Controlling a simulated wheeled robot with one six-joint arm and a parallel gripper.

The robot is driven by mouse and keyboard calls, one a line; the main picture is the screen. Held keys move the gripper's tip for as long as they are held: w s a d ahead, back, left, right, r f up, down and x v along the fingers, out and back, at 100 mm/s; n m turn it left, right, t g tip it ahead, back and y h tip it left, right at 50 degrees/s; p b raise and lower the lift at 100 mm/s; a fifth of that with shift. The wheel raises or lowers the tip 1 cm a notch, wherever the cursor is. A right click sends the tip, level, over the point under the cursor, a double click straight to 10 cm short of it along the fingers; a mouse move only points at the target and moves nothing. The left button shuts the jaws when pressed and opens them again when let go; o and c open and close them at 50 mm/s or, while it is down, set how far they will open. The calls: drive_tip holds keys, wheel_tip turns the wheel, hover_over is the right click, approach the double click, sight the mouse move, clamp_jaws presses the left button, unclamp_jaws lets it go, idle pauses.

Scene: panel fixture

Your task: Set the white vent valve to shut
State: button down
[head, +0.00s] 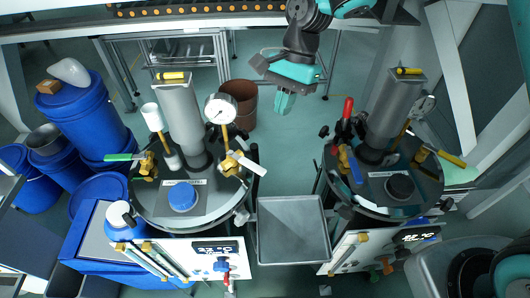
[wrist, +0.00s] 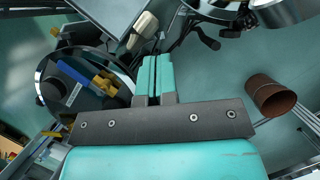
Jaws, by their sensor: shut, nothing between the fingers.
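The white vent valve lever (head: 249,164) is on the right side of the left vessel's lid in the head view. It sits at the brass fitting below the round gauge and slants down to the right, its outer end past the lid's rim. My gripper (head: 284,103) is beyond and to the right of it, apart from it and in free air, with its teal fingers pointing down. In the wrist view my gripper (wrist: 156,72) has its fingers together with nothing between them. A pale elongated piece beyond the fingertips there may be the lever; I cannot tell.
A white-faced gauge (head: 221,109) stands beside the valve, with a grey column (head: 181,120) to its left. The right vessel carries blue (head: 355,165) and red (head: 347,110) handles. A grey tray (head: 292,232) lies between the vessels. A brown bin (head: 240,97) stands behind.

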sight(258, 166)
drive_tip(key=s+a+f+p, duration=0.2)
drive_tip(key=s+a+f, duration=0.2)
drive_tip(key=f, duration=0.4)
drive_tip(key=shift+s+a+f, duration=0.15)
drive_tip(key=shift+s+a, duration=0.2)
drive_tip(key=shift+s, duration=0.55)
drive_tip(key=shift+p, duration=0.3)
drive_tip(key=shift+s+a+r+p, duration=0.2)
drive_tip(key=shift+s+a+p, duration=0.25)
drive_tip(key=shift+s+p, duration=0.25)
drive_tip(key=shift+f, duration=0.15)
